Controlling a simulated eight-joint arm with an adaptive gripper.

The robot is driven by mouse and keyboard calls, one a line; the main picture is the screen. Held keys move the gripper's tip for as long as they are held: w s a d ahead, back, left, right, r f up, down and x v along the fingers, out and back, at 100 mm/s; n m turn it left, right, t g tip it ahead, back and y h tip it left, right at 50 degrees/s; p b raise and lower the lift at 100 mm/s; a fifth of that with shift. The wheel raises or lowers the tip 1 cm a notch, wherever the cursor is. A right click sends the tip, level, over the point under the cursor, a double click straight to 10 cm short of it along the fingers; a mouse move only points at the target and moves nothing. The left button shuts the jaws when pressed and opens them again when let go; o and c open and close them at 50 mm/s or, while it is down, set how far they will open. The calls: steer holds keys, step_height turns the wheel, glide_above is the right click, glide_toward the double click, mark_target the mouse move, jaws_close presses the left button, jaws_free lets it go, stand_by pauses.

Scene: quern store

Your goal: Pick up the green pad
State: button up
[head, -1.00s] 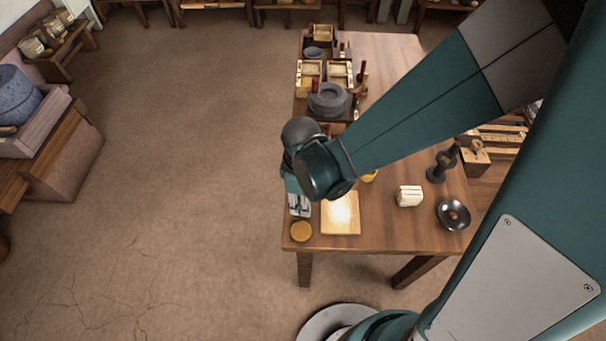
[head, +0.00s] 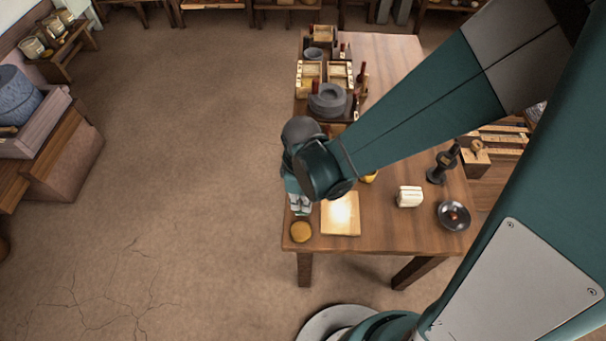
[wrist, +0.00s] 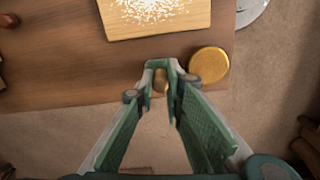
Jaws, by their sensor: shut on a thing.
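My gripper (wrist: 161,72) is at the left edge of the table, beside the pale board, with its fingertips close together. It also shows in the head view (head: 299,207), partly covered by my wrist. A small green piece, which I take for the green pad (wrist: 162,63), spans the gap between the fingertips and is hard to tell from the green fingers. A small brass-coloured thing (wrist: 160,82) shows in the gap. I see no other green pad on the table.
A pale board (head: 340,226) with a white heap lies right of my gripper. A round yellow disc (head: 301,232) lies close by at the table corner. A cream block (head: 409,197) and a dark bowl (head: 454,225) stand further right. Trays and a grey quern (head: 327,100) fill the back left.

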steer(key=shift+r+p, duration=1.4)
steer(key=shift+r, duration=3.5)
